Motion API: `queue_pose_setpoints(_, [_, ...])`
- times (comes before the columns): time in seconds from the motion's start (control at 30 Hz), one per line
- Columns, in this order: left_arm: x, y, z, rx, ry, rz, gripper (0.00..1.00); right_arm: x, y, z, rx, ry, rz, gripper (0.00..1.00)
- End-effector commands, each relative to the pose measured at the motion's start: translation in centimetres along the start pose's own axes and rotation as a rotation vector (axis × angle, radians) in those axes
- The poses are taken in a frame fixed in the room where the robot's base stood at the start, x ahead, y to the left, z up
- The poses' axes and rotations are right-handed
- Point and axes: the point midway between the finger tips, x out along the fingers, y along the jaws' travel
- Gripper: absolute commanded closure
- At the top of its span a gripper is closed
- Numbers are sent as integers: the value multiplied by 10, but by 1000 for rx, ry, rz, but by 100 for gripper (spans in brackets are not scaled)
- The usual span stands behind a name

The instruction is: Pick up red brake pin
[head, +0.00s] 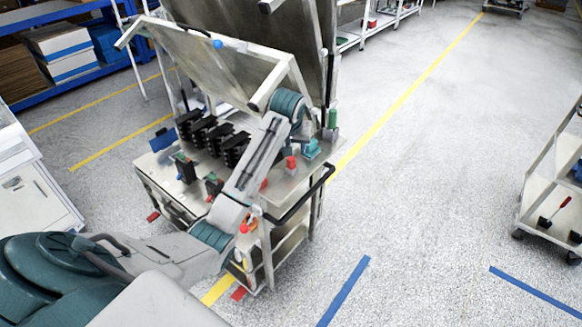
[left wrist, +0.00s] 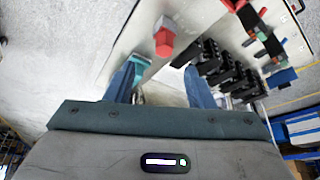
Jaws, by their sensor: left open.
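The red brake pin (head: 291,163) stands in a pale base on the cart's top, to the right of the black breakers. In the left wrist view the red pin (left wrist: 165,37) lies beyond and roughly between the fingertips, apart from them. My left gripper (left wrist: 162,72) is open with two blue fingers and nothing between them. My right gripper is not in view.
Black breakers (head: 203,133) stand in a row on the cart (head: 279,190). A blue-teal block (head: 311,150) is close to the pin's right. A tilted panel (head: 215,67) rises behind. A shelf cart (head: 553,185) stands at the right, with clear floor between.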

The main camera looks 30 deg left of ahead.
Motion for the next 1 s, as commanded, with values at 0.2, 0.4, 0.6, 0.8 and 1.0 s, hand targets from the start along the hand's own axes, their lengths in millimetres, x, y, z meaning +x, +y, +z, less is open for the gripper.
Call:
queue_pose_setpoints(0.2, [23,0,0,1,0,1,51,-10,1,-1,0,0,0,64])
queue_pose_setpoints(0.4, [38,-5,-1,1,-4,-2,51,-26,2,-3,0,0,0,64])
queue_pose_setpoints(0.6, [66,-7,-2,1,-2,1,51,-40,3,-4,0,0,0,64])
queue_pose_setpoints(0.8, [78,-7,-1,1,0,1,51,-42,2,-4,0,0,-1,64])
queue_pose_setpoints(1.0, [78,-8,-1,1,1,1,59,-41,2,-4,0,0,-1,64])
